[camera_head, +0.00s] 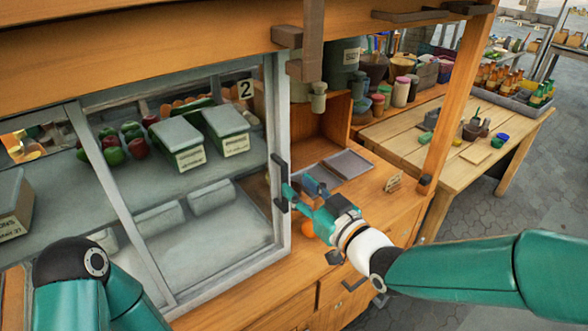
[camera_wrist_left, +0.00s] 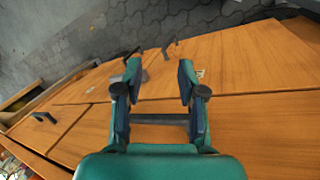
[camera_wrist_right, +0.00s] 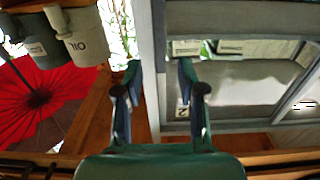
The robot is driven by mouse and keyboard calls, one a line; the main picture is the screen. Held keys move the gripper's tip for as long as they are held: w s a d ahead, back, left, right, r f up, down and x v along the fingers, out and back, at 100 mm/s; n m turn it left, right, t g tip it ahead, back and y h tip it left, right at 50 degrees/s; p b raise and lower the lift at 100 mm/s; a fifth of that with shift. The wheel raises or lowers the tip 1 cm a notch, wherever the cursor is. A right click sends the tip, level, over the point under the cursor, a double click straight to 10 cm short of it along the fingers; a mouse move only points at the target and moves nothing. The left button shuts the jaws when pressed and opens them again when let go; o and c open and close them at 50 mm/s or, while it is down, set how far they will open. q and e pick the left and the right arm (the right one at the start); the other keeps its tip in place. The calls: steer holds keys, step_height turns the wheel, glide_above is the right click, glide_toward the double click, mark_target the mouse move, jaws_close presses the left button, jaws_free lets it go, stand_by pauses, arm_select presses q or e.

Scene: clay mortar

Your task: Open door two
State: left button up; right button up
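Door two is a glass panel in a grey frame (camera_head: 278,130), with a "2" label (camera_head: 246,89) seen at its upper right. A dark upright handle (camera_head: 281,182) sits on its right frame post. My right gripper (camera_head: 297,189) is at this handle, just to its right; I cannot tell whether it touches. In the right wrist view its fingers (camera_wrist_right: 160,82) are apart, with the grey door post (camera_wrist_right: 152,45) between them. My left gripper (camera_wrist_left: 158,82) is open and empty in the left wrist view, above wooden cabinet fronts. In the head view only the left arm shows, at the bottom left.
Behind the glass are green boxes (camera_head: 178,142) and red and green produce (camera_head: 138,148). A wooden counter (camera_head: 375,190) with a grey tray (camera_head: 348,163) lies right of the door. A wooden table (camera_head: 460,140) stands further right.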

mark_target(287, 175)
steer(key=shift+p+x, duration=0.6)
steer(key=shift+x, duration=1.75)
jaws_close()
